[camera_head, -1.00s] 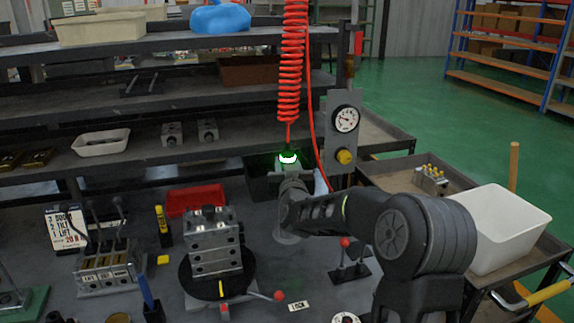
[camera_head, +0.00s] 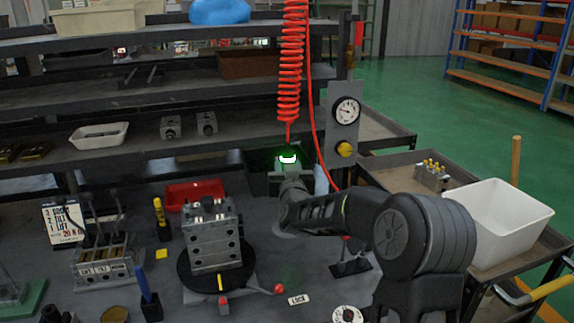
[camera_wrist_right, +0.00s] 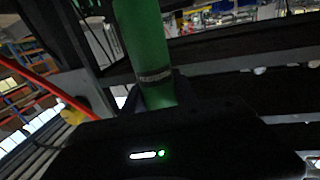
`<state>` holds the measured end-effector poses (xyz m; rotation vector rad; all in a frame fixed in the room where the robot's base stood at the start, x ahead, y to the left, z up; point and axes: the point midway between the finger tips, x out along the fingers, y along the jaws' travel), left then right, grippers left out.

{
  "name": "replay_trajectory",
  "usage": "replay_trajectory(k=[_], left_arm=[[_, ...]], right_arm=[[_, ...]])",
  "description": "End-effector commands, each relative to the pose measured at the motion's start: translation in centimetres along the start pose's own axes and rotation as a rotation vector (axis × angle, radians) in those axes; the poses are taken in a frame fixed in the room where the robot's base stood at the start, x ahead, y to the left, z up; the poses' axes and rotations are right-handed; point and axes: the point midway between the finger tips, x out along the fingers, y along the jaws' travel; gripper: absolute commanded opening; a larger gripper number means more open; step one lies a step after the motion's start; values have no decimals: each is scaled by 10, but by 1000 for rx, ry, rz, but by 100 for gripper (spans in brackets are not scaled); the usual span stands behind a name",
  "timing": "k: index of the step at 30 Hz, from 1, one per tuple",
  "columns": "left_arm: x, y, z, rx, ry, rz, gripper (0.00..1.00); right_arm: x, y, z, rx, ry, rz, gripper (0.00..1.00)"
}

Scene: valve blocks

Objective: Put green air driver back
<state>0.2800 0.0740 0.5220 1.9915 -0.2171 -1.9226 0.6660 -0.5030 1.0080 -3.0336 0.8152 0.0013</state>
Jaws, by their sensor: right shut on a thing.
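The green air driver (camera_wrist_right: 147,50) shows in the right wrist view as an upright green cylinder with a printed band near its lower end. My right gripper (camera_wrist_right: 155,95) is shut on it; the jaws are dark and partly lost in shadow. In the head view the right gripper (camera_head: 288,165) is below the red coiled hose (camera_head: 289,60), beside the gauge panel. Its lit wrist and green glow hide most of the driver there. The lower end of the driver is hidden. My left gripper is not in view.
A gauge panel (camera_head: 343,125) with a yellow knob stands right of the right gripper. A valve block (camera_head: 212,240) on a black turntable, a red tray (camera_head: 193,193) and a lever bank (camera_head: 105,268) are on the bench. A white bin (camera_head: 500,222) stands on the right cart.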

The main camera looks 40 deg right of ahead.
Motion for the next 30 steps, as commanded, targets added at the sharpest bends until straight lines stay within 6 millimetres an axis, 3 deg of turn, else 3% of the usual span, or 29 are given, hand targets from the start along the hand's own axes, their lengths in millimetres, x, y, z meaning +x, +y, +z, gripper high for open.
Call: replay_trajectory(k=[29,30], left_arm=[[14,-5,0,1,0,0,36],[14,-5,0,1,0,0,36]], right_arm=[[0,0,12,1,7,0,0],[0,0,12,1,7,1,35]])
